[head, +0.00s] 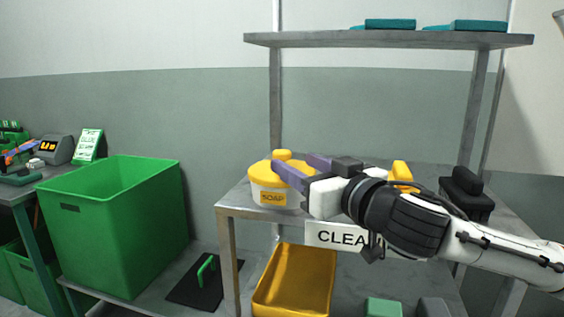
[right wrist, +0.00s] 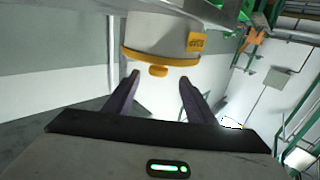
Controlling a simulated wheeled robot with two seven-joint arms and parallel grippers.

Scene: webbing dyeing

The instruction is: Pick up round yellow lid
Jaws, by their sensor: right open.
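The round yellow lid (head: 262,176) with a raised knob (head: 282,155) sits on a white tub labelled SOAP (head: 270,197), on the metal shelf top. My right gripper (head: 292,162) reaches in from the right, open, with its purple fingers beside the lid and partly hiding it. In the right wrist view the picture is upside down. There the lid (right wrist: 140,54) and its knob (right wrist: 158,71) lie ahead of the two spread fingertips (right wrist: 159,77), with the knob about midway between them. Nothing is held. My left gripper is not in view.
The metal shelf (head: 228,203) bears a CLEAN sign (head: 330,236). A yellow thing (head: 400,172) and a black thing (head: 466,190) stand behind my right arm. An upper shelf (head: 330,40) holds teal items. A large green bin (head: 120,230) stands left.

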